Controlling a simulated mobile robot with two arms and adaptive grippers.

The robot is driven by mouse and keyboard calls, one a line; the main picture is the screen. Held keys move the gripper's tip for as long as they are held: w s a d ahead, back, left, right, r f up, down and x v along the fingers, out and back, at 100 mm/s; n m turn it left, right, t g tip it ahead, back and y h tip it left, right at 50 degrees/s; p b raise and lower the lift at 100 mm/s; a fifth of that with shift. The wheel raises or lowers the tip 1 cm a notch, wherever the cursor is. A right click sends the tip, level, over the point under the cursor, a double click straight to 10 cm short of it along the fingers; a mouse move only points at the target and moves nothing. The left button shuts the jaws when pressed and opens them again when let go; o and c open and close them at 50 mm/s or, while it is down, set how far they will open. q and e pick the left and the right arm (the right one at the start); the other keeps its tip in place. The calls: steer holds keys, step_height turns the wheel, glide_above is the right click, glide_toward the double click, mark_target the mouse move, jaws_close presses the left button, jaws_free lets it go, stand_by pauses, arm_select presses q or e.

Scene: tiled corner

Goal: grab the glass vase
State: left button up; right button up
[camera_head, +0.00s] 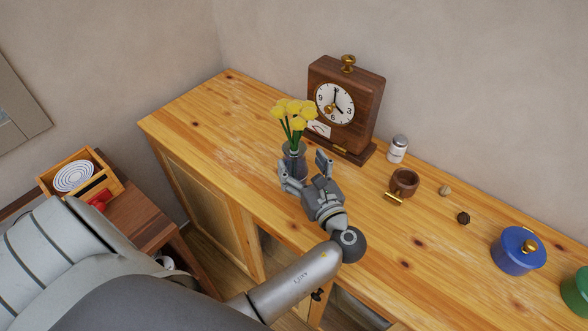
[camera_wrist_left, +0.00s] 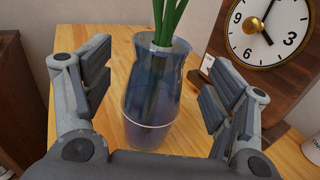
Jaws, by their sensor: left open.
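The glass vase (camera_head: 293,159) stands upright on the wooden cabinet top with yellow flowers (camera_head: 294,111) in it. In the left wrist view the vase (camera_wrist_left: 152,98) is clear bluish glass with green stems inside. My left gripper (camera_head: 307,167) is open, and its two fingers sit to either side of the vase in the left wrist view (camera_wrist_left: 155,88). A gap shows between the vase and each finger there. In the head view the gripper hides the lower part of the vase. My right gripper is not in view.
A wooden clock (camera_head: 345,105) stands close behind the vase to the right. A shaker (camera_head: 398,149), a brown cup (camera_head: 404,183), a blue pot (camera_head: 518,250) and a green pot (camera_head: 576,291) stand further right. The cabinet top (camera_head: 205,125) is clear left of the vase.

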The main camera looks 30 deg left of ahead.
mark_target(296, 155)
arm_select(q)
steer(key=x, duration=0.1)
steer(key=p+x, duration=0.1)
steer(key=x, duration=0.2)
steer(key=shift+r, duration=0.25)
steer(key=shift+w+a+f, duration=0.15)
steer(key=shift+a, duration=0.2)
steer(key=shift+d, duration=0.1)
steer(key=c, duration=1.6)
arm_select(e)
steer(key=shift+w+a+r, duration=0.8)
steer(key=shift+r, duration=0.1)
arm_select(q)
steer(key=shift+c, duration=0.2)
